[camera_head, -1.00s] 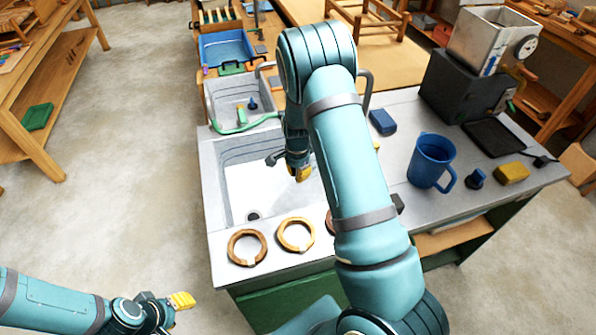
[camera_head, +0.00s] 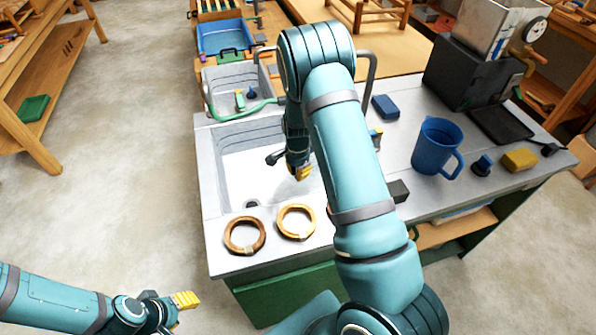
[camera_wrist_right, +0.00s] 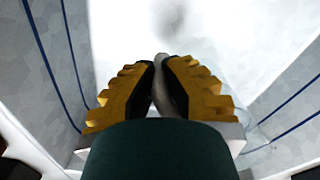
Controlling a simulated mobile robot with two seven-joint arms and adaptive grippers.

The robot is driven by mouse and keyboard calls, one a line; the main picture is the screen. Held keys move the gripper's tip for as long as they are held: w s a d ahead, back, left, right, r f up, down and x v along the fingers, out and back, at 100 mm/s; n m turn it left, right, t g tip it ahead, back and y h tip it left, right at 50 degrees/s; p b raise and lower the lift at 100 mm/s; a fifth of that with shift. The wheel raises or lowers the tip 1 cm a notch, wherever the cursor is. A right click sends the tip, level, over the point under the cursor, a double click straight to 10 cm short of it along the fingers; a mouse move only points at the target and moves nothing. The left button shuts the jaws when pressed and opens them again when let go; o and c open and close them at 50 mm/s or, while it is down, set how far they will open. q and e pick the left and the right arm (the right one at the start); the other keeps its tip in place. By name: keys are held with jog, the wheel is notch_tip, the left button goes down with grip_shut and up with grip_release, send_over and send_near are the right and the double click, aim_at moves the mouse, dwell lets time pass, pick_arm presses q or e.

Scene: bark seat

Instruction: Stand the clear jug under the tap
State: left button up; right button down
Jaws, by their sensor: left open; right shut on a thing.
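My right gripper (camera_head: 300,172) is low inside the white sink basin (camera_head: 240,180), pointing down, its yellow fingertips partly hidden by my arm. In the right wrist view its fingers (camera_wrist_right: 162,75) are closed on a narrow greyish piece, which looks like part of the clear jug (camera_wrist_right: 163,90). The rest of the jug is hardly visible against the white basin. A grey bent pipe, likely the tap (camera_head: 371,70), rises behind my right arm; its outlet is hidden. My left gripper (camera_head: 185,301) is open and empty over the floor at lower left.
Two wooden rings (camera_head: 296,222) lie on the front rim. A blue jug (camera_head: 436,147), blue sponge (camera_head: 386,107) and yellow sponge (camera_head: 520,159) stand on the right counter. A smaller basin (camera_head: 236,88) with a green hose lies behind.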

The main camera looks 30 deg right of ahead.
jog(key=shift+f+b, duration=0.3)
jog(key=shift+f, duration=0.15)
jog(key=c, duration=1.1)
grip_release()
jog(key=shift+o, duration=0.2)
notch_tip(320, 180, up, 12)
jog(key=shift+r, duration=0.1)
